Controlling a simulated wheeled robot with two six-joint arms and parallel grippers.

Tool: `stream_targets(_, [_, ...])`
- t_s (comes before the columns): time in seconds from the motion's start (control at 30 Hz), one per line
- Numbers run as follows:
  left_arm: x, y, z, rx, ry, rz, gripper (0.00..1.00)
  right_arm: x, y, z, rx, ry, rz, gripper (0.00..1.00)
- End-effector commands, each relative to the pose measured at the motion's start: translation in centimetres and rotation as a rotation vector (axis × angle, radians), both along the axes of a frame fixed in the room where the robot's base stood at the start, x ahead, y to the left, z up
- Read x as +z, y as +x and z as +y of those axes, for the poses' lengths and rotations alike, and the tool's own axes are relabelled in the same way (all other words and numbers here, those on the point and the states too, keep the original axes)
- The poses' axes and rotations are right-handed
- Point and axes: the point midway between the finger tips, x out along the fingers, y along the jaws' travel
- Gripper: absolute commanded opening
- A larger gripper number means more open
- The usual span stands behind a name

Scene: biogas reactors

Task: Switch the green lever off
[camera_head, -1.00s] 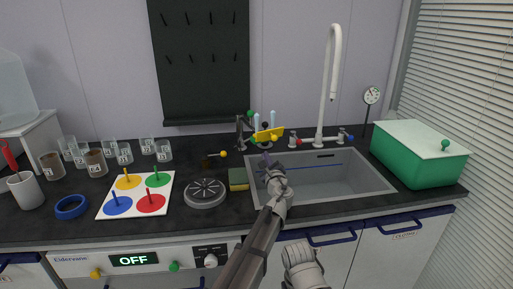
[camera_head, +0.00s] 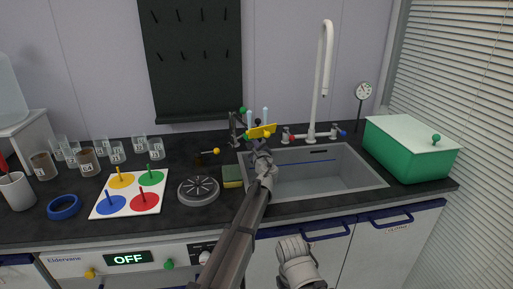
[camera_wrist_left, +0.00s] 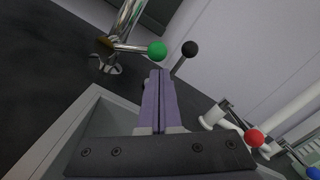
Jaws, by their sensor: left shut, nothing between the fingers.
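The green lever has a green ball (camera_wrist_left: 157,51) on a thin metal rod, fixed to a metal post behind the sink. In the head view its green ball (camera_head: 242,111) shows at the back, left of the tap. My left gripper (camera_wrist_left: 159,76) is shut and empty. In the left wrist view its fingertips show just below the green ball; I cannot tell whether they touch. In the head view the left gripper (camera_head: 259,147) is over the sink's back left corner. My right gripper (camera_head: 292,247) is low in front of the counter; its fingers are not clear.
A black-ball lever (camera_wrist_left: 190,48) stands close right of the green one. A yellow piece (camera_head: 262,131) with glass tubes is beside them. A white tap (camera_head: 325,75) rises behind the sink (camera_head: 378,187). A sponge (camera_head: 232,176) lies at the sink's left.

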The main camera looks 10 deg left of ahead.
Motion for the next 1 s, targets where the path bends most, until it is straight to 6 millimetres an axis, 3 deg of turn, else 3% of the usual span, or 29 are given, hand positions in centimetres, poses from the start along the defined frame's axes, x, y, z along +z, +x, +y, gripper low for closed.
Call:
stream_targets(0.43, [0.1, 0.5, 0.2, 0.0, -0.009, -0.003, 0.0, 0.1, 0.0, 0.0, 0.0, 0.0, 0.0, 0.0])
stream_targets(1.0, [1.0, 0.4, 0.3, 0.0, -0.217, -0.062, 0.0, 1.1, 0.0, 0.0, 0.0, 0.0, 0.0, 0.0])
